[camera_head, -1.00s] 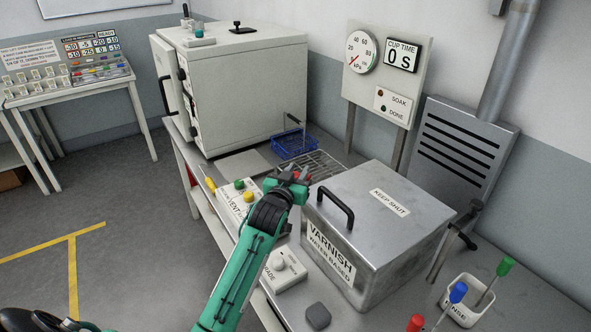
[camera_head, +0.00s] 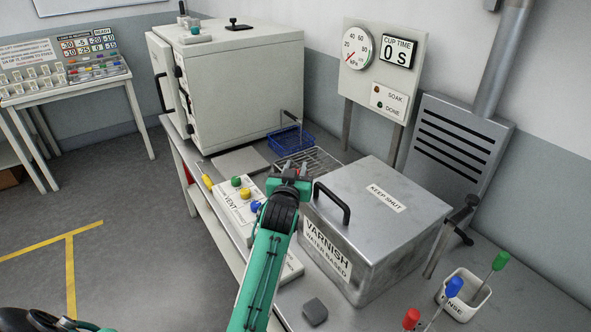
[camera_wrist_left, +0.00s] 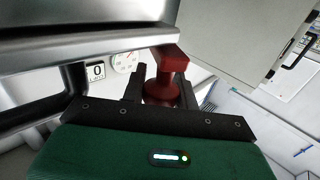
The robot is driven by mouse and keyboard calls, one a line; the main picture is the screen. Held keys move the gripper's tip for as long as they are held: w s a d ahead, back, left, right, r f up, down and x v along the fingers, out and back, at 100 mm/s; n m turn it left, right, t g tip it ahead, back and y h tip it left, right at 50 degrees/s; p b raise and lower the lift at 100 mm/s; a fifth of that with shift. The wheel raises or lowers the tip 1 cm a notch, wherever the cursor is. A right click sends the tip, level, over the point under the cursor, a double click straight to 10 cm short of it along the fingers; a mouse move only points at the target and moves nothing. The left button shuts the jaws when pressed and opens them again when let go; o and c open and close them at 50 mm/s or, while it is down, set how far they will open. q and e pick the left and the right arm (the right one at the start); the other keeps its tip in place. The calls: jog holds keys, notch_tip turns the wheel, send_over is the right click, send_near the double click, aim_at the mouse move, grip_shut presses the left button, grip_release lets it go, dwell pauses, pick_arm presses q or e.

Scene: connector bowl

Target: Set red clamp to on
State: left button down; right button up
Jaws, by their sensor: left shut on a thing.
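The red clamp (camera_wrist_left: 167,66) shows in the left wrist view as a red block on a round red body, beside the metal edge of the varnish tank. My left gripper (camera_wrist_left: 160,92) has its dark fingers on either side of the red body and is shut on it. My right gripper is not in view.
A VENT panel (camera_head: 233,203) with green, yellow and blue knobs lies left of my arm. A wire rack (camera_head: 322,160) and blue basket (camera_head: 290,140) are behind the gripper. A rinse cup (camera_head: 468,300) with coloured-handled tools stands at the right.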

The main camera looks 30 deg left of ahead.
pick_arm(q)
jog(key=c, duration=1.1)
grip_release()
jog(key=shift+o, duration=0.2)
jog(key=shift+s, duration=0.1)
jog(key=b+v, duration=0.3)
jog(key=v, duration=1)
jog(key=shift+s, duration=0.25)
jog(key=shift+d, duration=0.1)
